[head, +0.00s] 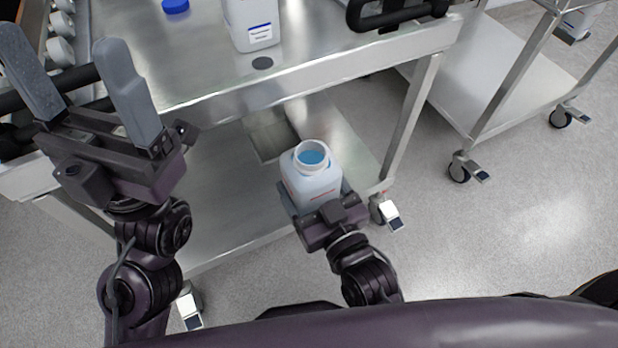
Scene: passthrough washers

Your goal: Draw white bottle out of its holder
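A white bottle (312,182) with an open mouth and blue liquid inside is in my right gripper (308,200), in front of the cart and below its top edge. The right gripper's fingers lie along the sides of the bottle, partly hidden by it. Another white bottle (250,22) with a blue and white label stands on the cart top, its upper part cut off by the frame. My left gripper (72,68) is open and empty over the cart's left end, fingers pointing up. I cannot make out a holder around either bottle.
The steel cart (200,85) has a lower shelf (225,190) and black handles. White round parts (60,50) line the left. A second cart (480,75) stands right; floor between is clear.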

